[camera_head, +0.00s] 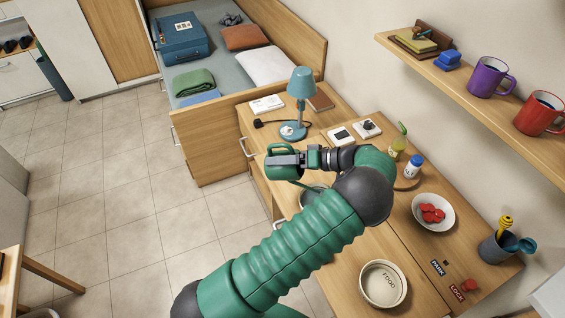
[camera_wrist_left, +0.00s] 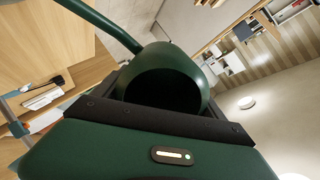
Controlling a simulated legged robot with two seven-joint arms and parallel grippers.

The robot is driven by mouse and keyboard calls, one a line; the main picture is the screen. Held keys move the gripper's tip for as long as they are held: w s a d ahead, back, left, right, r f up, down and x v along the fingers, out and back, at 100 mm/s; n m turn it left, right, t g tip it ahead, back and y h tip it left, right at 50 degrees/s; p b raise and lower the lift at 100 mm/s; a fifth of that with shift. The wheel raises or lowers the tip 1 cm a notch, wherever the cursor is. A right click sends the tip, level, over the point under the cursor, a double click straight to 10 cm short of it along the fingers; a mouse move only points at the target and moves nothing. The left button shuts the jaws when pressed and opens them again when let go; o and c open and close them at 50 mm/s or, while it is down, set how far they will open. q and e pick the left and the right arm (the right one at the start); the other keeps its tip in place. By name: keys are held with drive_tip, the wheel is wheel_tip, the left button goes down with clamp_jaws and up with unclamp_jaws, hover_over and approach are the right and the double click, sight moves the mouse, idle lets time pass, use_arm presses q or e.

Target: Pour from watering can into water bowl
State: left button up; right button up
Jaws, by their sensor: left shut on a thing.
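My left gripper (camera_head: 298,158) is shut on the green watering can (camera_head: 281,174) and holds it over the left edge of the desk. In the left wrist view, the watering can (camera_wrist_left: 168,62) shows its dark round opening beyond my black fingers, with its long spout running to the upper left. In the head view, the spout points down toward a grey bowl (camera_head: 309,202), which seems to be the water bowl. My arm covers much of this bowl, so its contents and any flow of water cannot be made out. My right gripper is not in view.
A bowl marked FOOD (camera_head: 383,285) stands nearer on the desk. A teal lamp (camera_head: 301,86) stands behind the can. A plate of red items (camera_head: 433,212), a white bottle (camera_head: 413,167) and a pen cup (camera_head: 494,249) stand to the right, below a shelf with mugs.

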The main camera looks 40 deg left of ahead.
use_arm(q)
drive_tip(key=shift+w+d+r+g+y+b, duration=0.2)
drive_tip(key=shift+d+r+y, duration=0.1)
drive_tip(key=shift+r, duration=0.1)
drive_tip(key=shift+w+d+r+g+y+b, duration=0.15)
drive_tip(key=shift+d+r+g+y, duration=0.1)
drive_tip(key=shift+r+y, duration=0.1)
idle(0.8)
drive_tip(key=shift+s+a+f+t+h, duration=0.2)
drive_tip(key=shift+a+f+t+h, duration=0.05)
drive_tip(key=shift+a+h, duration=0.1)
drive_tip(key=a+f+t+h+p, duration=0.1)
drive_tip(key=f+t+h+p, duration=0.1)
drive_tip(key=h, duration=0.2)
drive_tip(key=s+a+f+t+h+p, duration=0.1)
drive_tip(key=f+t+h+p, duration=0.1)
drive_tip(key=h, duration=0.2)
drive_tip(key=a+f+t+h+p, duration=0.1)
drive_tip(key=f+t+h+p, duration=0.1)
drive_tip(key=h, duration=0.1)
drive_tip(key=shift+s+f+t+h, duration=0.1)
drive_tip(key=shift+s+t+h, duration=0.05)
drive_tip(key=shift+t+h, duration=0.2)
drive_tip(key=shift+d+r+h+p, duration=0.45)
drive_tip(key=shift+r, duration=0.05)
drive_tip(key=shift+d, duration=0.15)
